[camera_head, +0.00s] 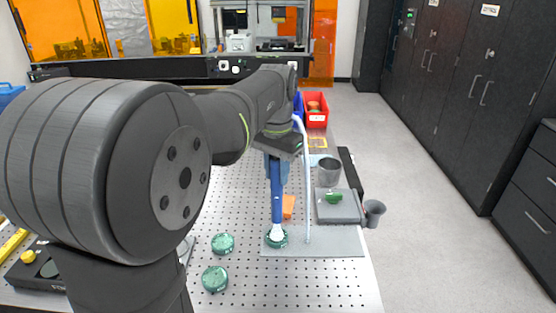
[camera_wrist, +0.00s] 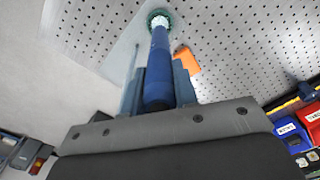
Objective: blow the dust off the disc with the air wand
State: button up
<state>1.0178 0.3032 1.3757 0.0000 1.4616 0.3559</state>
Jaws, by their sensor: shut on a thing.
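My gripper (camera_head: 277,170) is shut on a blue wand (camera_head: 277,200), which hangs nearly upright with its pale tip pointing down. A green disc (camera_head: 268,243) lies under the tip, at the left end of a light grey mat. The tip covers part of the disc, and I cannot tell whether they touch. In the wrist view, the wand (camera_wrist: 158,65) runs up from between my gripper's fingers (camera_wrist: 158,88) to the disc (camera_wrist: 150,14), whose green rim shows around the tip. Dust on the disc is too small to make out.
Two more green discs (camera_head: 222,244) (camera_head: 215,279) lie on the perforated table to the left. An orange block (camera_head: 288,207) stands behind the wand. A grey plate (camera_head: 333,210) with a green item, a metal cup (camera_head: 329,172) and a grey cup (camera_head: 374,213) stand right. The mat (camera_head: 335,246) has bare room.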

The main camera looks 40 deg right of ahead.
jog(key=shift+f, duration=0.7)
jog(key=shift+d, duration=0.9)
jog(key=shift+w+a, duration=0.2)
dwell(0.4)
jog(key=shift+w+a, duration=0.65)
jog(key=shift+a, duration=0.05)
jog(key=shift+s+a, duration=0.1)
dwell(0.7)
